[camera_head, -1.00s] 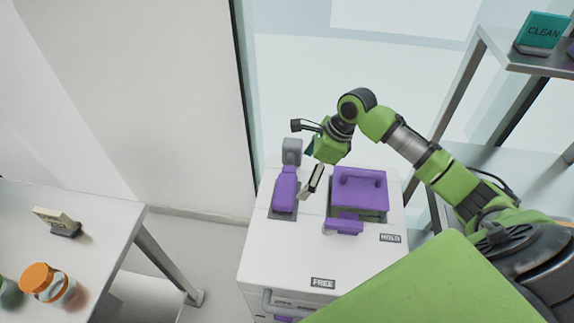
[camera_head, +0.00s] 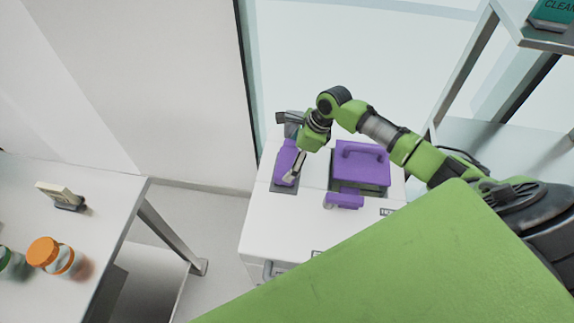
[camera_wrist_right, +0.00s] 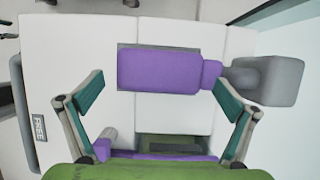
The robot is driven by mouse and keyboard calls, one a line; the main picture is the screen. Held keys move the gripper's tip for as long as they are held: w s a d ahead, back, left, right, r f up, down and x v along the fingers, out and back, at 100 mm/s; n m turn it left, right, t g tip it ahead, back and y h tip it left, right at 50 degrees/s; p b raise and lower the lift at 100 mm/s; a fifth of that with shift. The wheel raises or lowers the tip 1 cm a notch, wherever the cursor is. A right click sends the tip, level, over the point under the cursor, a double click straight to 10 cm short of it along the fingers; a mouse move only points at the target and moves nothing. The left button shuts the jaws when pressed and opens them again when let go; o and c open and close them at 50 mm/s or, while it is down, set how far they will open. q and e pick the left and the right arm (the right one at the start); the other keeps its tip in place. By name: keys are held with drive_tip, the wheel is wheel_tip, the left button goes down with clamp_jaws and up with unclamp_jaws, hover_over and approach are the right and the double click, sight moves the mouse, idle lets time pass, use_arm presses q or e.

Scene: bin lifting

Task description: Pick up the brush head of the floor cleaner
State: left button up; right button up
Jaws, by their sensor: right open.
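The brush head, which I take to be the purple piece with a grey end (camera_head: 285,158), lies on the left part of the white cart top. In the right wrist view the purple piece (camera_wrist_right: 160,70) lies crosswise, its grey end to the right. My right gripper (camera_head: 292,175) is over the purple piece in the head view and hides part of it. In the wrist view its two fingers (camera_wrist_right: 158,84) are wide apart and empty. I cannot tell the height left between them and the piece. My left gripper is out of view.
A purple box with a handle (camera_head: 362,160) and a small purple block (camera_head: 344,199) sit to the right on the cart (camera_head: 262,222). A glass wall stands behind. A table (camera_head: 105,225) with jars is at left, a grey shelf (camera_head: 490,140) at right.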

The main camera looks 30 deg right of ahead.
sight(287, 161)
drive_tip(key=x, duration=0.3)
drive_tip(key=shift+w+a+f, duration=0.1)
drive_tip(key=c, duration=1.1)
drive_tip(key=shift+o, duration=0.2)
drive_tip(key=shift+r, duration=0.4)
wheel_tip(287, 161, up, 2)
drive_tip(key=shift+r, duration=0.2)
drive_tip(key=s+r, duration=0.1)
drive_tip(key=r, duration=0.1)
drive_tip(key=s+r, duration=0.1)
drive_tip(key=s, duration=0.1)
drive_tip(key=s+r, duration=0.2)
drive_tip(key=shift+a+r, duration=0.4)
drive_tip(key=s+a+r, duration=0.1)
drive_tip(key=s+r, duration=0.3)
drive_tip(key=s, duration=0.4)
drive_tip(key=shift+s+a+b, duration=0.35)
drive_tip(key=shift+s+b, duration=0.05)
drive_tip(key=shift+b, duration=0.05)
